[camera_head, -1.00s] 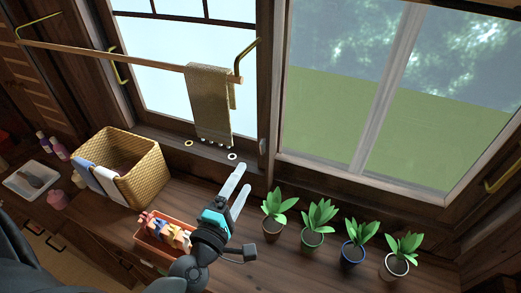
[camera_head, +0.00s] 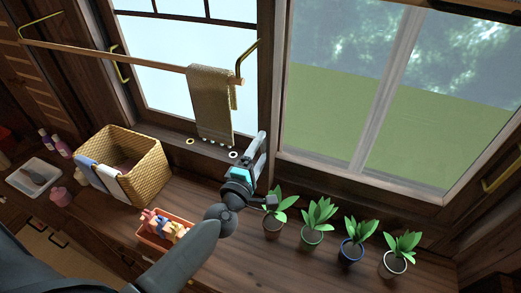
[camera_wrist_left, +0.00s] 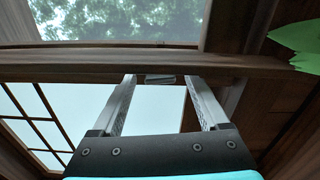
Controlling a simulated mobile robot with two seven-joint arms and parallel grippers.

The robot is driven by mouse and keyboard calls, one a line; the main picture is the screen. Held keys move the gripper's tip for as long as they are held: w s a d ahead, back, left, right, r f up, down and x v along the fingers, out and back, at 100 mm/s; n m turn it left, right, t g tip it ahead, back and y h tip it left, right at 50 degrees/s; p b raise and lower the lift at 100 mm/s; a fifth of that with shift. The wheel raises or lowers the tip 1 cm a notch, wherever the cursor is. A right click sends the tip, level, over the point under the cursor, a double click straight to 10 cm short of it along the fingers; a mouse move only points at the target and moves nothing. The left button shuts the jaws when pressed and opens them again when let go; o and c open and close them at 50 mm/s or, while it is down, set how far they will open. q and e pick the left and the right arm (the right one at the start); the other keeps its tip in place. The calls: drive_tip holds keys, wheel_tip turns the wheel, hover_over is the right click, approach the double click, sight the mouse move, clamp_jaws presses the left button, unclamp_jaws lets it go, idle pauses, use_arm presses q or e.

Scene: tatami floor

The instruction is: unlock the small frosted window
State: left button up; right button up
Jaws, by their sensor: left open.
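The small frosted window (camera_head: 175,65), with pale panes and dark wooden bars, stands at the upper left in the head view. It also shows in the left wrist view (camera_wrist_left: 60,98). My left gripper (camera_head: 259,152) is open, its fingers at the lower right frame of this window. In the left wrist view the left gripper (camera_wrist_left: 160,84) has a small grey metal piece (camera_wrist_left: 160,79), perhaps the latch, between its fingertips at the frame. I cannot tell whether the fingers touch it. In the head view the fingers hide that spot. My right gripper is not in view.
A towel (camera_head: 211,105) hangs on a wooden rod (camera_head: 100,54) before the window. Below are a wicker basket (camera_head: 145,180), a box of pegs (camera_head: 150,240) and several potted plants (camera_head: 312,238), the nearest close beside my left gripper. A larger window (camera_head: 330,110) is at right.

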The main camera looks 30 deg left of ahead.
use_arm(q)
clamp_jaws()
idle(0.6)
